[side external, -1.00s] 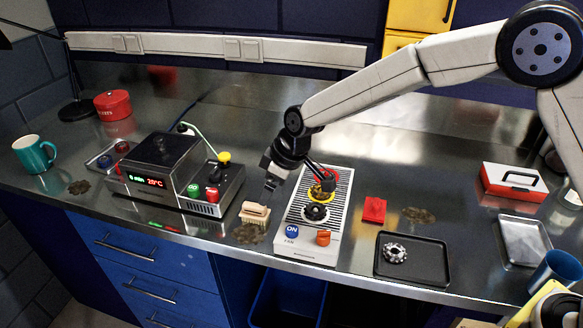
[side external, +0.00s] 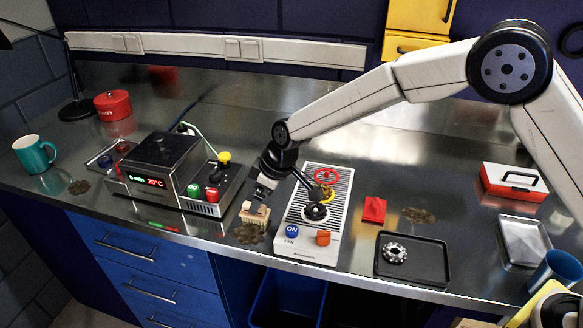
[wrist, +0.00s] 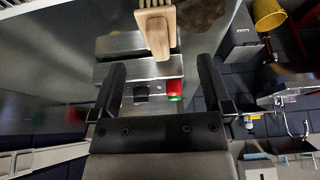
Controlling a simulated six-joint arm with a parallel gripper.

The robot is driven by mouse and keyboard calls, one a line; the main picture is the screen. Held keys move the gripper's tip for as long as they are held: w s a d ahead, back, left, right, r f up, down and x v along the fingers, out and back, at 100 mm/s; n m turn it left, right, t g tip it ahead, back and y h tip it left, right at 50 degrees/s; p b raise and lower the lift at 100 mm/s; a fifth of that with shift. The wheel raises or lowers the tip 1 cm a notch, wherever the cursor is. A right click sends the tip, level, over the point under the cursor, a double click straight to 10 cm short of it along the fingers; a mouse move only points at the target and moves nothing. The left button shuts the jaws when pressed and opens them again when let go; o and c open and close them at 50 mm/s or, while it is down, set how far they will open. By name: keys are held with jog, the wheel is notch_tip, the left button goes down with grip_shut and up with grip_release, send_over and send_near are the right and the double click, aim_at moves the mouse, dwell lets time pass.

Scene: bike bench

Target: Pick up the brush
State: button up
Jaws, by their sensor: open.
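The brush (side external: 254,217) has a pale wooden body and bristles and lies on the steel bench near the front edge, left of the fan unit. Its upper part is partly hidden by my gripper in the side view. My gripper (side external: 262,194) is just above the brush, with its fingers pointing down. In the wrist view the brush (wrist: 158,36) shows at the top centre, its bristles cut off by the frame edge. There my gripper (wrist: 158,70) is open and empty, with the brush's wooden end ahead between the fingertip lines.
The fan unit (side external: 318,213) with its knobs stands close on the right. A heater box (side external: 166,167) with green and red buttons is on the left. A dark stain (side external: 249,234) lies beside the brush. A black tray (side external: 418,264) holds a metal ring farther right.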

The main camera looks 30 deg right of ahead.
jog(key=shift+x, duration=2.55)
jog(key=shift+w, duration=0.1)
grip_shut()
